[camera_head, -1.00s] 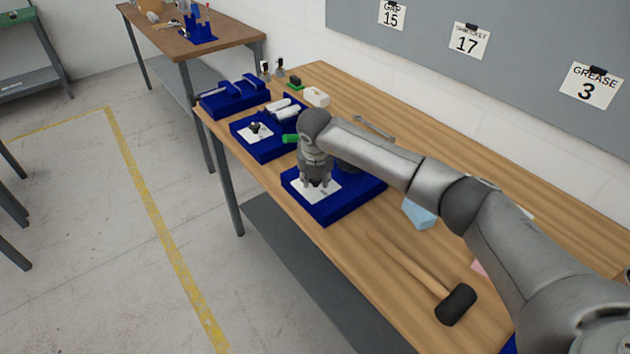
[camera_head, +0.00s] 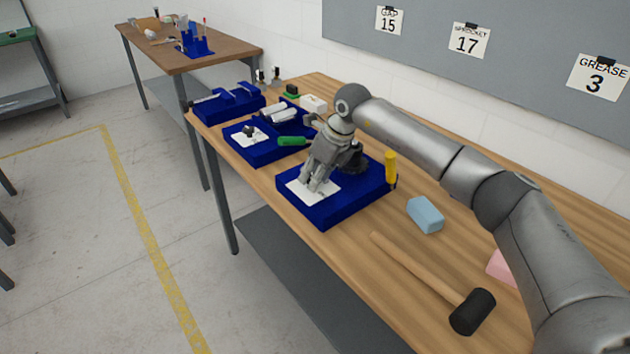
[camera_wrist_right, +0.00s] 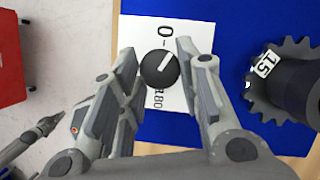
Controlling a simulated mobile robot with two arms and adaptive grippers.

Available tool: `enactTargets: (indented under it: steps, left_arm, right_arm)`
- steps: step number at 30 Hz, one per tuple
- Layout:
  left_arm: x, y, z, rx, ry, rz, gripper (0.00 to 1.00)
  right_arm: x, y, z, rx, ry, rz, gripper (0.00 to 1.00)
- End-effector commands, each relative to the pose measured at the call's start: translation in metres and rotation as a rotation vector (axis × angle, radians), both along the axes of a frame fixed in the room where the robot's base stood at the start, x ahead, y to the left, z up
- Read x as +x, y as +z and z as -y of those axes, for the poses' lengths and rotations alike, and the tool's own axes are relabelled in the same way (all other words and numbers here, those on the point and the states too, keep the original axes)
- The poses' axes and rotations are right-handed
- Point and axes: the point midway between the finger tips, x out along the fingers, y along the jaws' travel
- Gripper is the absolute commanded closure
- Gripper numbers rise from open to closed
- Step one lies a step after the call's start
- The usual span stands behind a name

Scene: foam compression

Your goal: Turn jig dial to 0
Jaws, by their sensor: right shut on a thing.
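The jig dial is a round black knob with a white pointer line (camera_wrist_right: 159,69). It stands on a white label plate (camera_head: 299,187) with "0" above the knob and "180" below it in the right wrist view. The pointer slants to the upper right, to the right of the 0 mark. The plate lies on a blue jig (camera_head: 345,206). My right gripper (camera_head: 317,188) is down at the plate, tilted, and shut on the dial; its fingers (camera_wrist_right: 161,72) flank the knob. In the head view the fingers hide the knob.
A dark gear tagged 15 (camera_wrist_right: 300,85) stands on the same jig, close to the gripper. Another blue jig (camera_head: 240,153) and a green handle (camera_head: 292,141) are behind.

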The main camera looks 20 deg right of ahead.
Motion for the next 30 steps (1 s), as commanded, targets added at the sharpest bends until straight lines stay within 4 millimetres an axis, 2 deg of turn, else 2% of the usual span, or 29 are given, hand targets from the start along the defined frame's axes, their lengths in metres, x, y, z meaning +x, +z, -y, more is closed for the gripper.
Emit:
enactTargets:
  steps: [3, 15, 30]
  left_arm:
    - [0.0, -0.007, 0.0, 0.0, 0.0, -0.001, 1.0]
    - [-0.001, -0.015, -0.001, 0.001, 0.0, -0.002, 1.0]
    - [-0.001, -0.017, -0.001, 0.001, 0.001, -0.002, 1.0]
  right_arm:
    - [0.003, 0.001, 0.001, 0.003, 0.104, 0.007, 0.92]
    - [0.005, 0.003, 0.002, 0.0, 0.397, 0.009, 0.92]
    - [0.005, 0.004, 0.002, 0.0, 0.514, 0.011, 0.92]
